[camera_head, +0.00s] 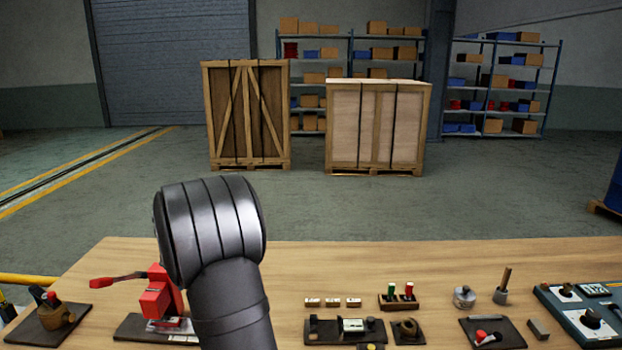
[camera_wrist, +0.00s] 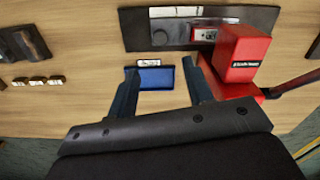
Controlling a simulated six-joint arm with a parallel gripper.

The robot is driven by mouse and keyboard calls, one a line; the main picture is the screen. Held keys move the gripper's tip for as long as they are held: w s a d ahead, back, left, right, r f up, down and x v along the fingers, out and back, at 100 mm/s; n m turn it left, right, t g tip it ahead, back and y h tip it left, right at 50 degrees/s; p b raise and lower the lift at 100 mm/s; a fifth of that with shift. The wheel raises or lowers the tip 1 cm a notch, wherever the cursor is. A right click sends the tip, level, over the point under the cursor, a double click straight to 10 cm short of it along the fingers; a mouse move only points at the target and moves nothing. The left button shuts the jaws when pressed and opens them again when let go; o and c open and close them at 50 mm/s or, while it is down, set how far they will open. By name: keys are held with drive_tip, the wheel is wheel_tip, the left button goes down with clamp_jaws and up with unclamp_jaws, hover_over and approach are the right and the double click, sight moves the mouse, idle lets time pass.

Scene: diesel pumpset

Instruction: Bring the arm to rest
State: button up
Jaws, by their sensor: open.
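My arm (camera_head: 228,290) rises at the front left of the workbench in the head view, with a thick grey joint at its top. My gripper is hidden there. In the wrist view my gripper (camera_wrist: 160,64) has its two dark fingers spread apart, with nothing held between them. A small blue block or tray (camera_wrist: 156,78) shows between the fingers; I cannot tell how far below them it lies. A red box-shaped device (camera_wrist: 242,52) is right beside the right finger in the picture. It also shows in the head view (camera_head: 157,298), partly behind my arm.
The wooden workbench (camera_head: 290,270) holds several fixtures, small white-topped blocks (camera_head: 333,302), a holder with green and red pieces (camera_head: 400,296) and a control box (camera_head: 585,315) at the right. A red lever (camera_head: 115,280) sticks out left. Crates (camera_head: 247,115) stand beyond.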

wheel_tip(320, 180, down, 11)
drive_tip(key=shift+f, duration=0.1)
drive_tip(key=shift+d, duration=0.2)
